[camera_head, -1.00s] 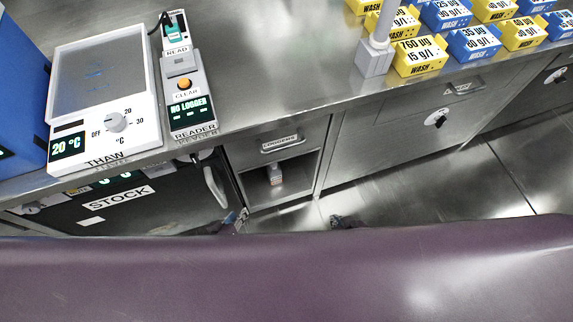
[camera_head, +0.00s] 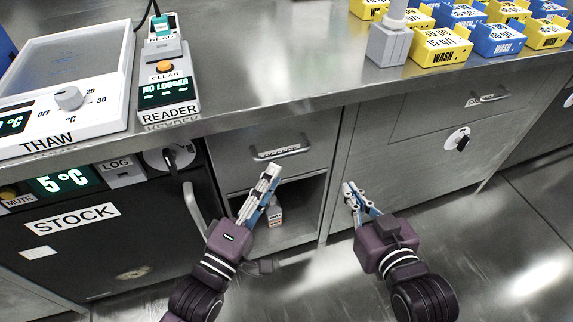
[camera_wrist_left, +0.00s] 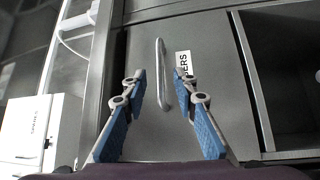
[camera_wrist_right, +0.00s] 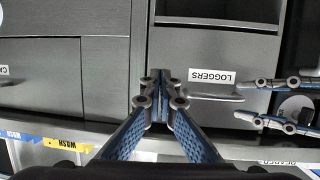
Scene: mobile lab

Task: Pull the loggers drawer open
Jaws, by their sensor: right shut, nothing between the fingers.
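The loggers drawer (camera_head: 232,150) is a grey metal front under the bench and looks shut. My left gripper (camera_head: 268,176) is just below and in front of the handle. In the left wrist view (camera_wrist_left: 158,76) its fingers are spread, one on each side of the handle, with no clear contact. My right gripper (camera_head: 350,190) is to the right, with fingertips together and empty. The right wrist view shows the LOGGERS label (camera_wrist_right: 212,76) upside down, with the left gripper (camera_wrist_right: 242,99) beside the handle.
An open compartment (camera_head: 300,220) below the drawer holds a small bottle (camera_head: 275,215). The STOCK unit (camera_head: 110,240) with its handle stands left. The READER (camera_head: 168,95), THAW unit (camera_head: 110,90) and yellow and blue boxes (camera_head: 440,48) are on the bench. Another drawer (camera_head: 440,115) is right.

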